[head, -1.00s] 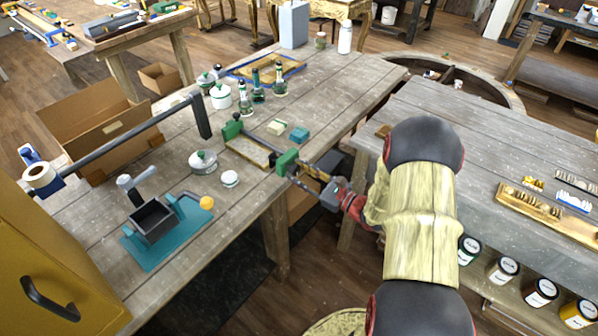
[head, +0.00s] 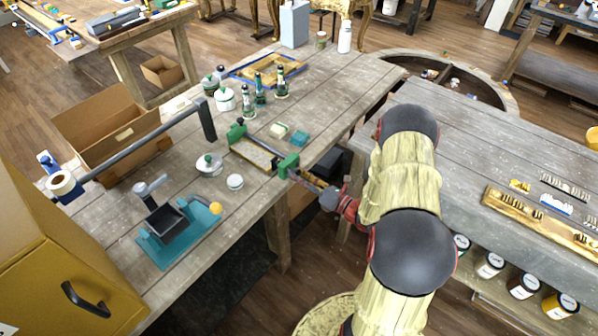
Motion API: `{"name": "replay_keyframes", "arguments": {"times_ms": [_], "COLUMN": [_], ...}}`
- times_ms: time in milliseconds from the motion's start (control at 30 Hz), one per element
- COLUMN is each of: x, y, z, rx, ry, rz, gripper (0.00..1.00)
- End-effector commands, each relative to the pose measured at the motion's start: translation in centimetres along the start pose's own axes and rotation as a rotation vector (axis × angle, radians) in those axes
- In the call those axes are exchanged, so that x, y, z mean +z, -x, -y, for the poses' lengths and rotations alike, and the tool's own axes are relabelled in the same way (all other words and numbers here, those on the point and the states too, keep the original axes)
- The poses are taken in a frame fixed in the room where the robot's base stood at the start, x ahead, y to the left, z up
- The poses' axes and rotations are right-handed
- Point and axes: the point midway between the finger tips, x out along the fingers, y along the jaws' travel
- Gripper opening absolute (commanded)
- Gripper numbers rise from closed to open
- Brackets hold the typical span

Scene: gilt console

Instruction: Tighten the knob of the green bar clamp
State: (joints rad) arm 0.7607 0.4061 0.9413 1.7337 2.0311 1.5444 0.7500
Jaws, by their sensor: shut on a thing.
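The green bar clamp lies across the wooden table near its right edge, with one green jaw (head: 236,132) further in and the other green jaw (head: 288,166) at the table edge. A flat framed panel (head: 254,152) lies between the jaws. My gripper (head: 322,191) is at the clamp's outer end, just past the table edge, and is shut on the clamp's knob. The knob itself is mostly hidden by the fingers. My arm comes in from the lower right.
Green bottles (head: 260,90) and a white pot (head: 224,99) stand behind the clamp. A teal vise (head: 170,224), a lidded dish (head: 209,165) and a small white jar (head: 235,182) are to the left. A second table (head: 470,150) is at right.

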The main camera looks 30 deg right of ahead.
Motion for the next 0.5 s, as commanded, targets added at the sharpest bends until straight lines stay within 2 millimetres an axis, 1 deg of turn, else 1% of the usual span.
{"name": "replay_keyframes", "arguments": {"times_ms": [500], "x": [0.05], "y": [0.15], "z": [-0.14], "rx": [-0.004], "ry": [-0.496], "rz": [0.000], "gripper": [0.05]}}
